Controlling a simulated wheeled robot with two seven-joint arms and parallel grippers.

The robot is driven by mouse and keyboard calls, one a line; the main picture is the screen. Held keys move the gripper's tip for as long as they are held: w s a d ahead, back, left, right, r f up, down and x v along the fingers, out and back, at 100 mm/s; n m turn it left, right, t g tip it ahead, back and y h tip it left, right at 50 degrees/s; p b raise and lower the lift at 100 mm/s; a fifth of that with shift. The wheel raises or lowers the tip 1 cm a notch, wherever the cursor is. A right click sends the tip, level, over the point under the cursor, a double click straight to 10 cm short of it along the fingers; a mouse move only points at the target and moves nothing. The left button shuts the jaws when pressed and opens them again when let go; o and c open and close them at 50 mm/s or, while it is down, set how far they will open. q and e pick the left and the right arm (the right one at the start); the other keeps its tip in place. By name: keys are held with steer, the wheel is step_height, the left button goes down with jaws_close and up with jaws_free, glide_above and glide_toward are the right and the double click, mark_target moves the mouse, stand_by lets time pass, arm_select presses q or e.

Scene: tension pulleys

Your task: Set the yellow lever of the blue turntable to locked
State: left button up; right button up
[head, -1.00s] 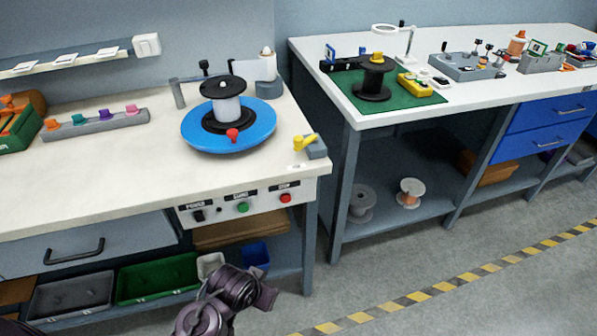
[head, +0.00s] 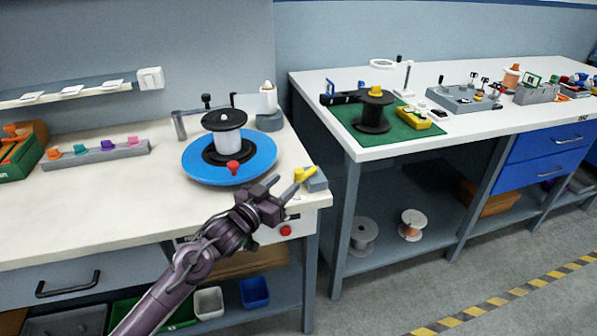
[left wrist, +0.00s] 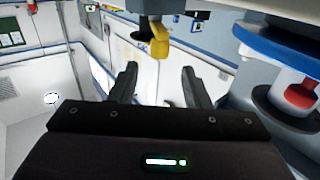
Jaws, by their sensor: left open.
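The blue turntable (head: 262,166) sits on the left bench with a black-and-white spool (head: 229,142) and a red knob (head: 233,167) on it. The yellow lever (head: 304,174) is on a small grey block (head: 317,182) at the bench's front right corner. My left gripper (head: 279,187) is open and empty, just left of and in front of the lever. In the left wrist view the lever (left wrist: 160,46) shows beyond the gap between my open fingers (left wrist: 160,84), apart from them. The turntable's blue edge (left wrist: 278,42) is at the right there. My right gripper is out of view.
A row of coloured knobs on a grey bar (head: 98,155) lies at the bench's left. My left arm covers part of the front control panel with its red button (head: 286,230). A second bench (head: 400,145) stands to the right across a gap.

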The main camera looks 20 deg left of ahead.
mark_target(296, 174)
arm_select(q)
steer(key=x, duration=0.7)
steer(key=shift+w+d, duration=0.1)
steer(key=shift+f, duration=0.1)
jaws_close()
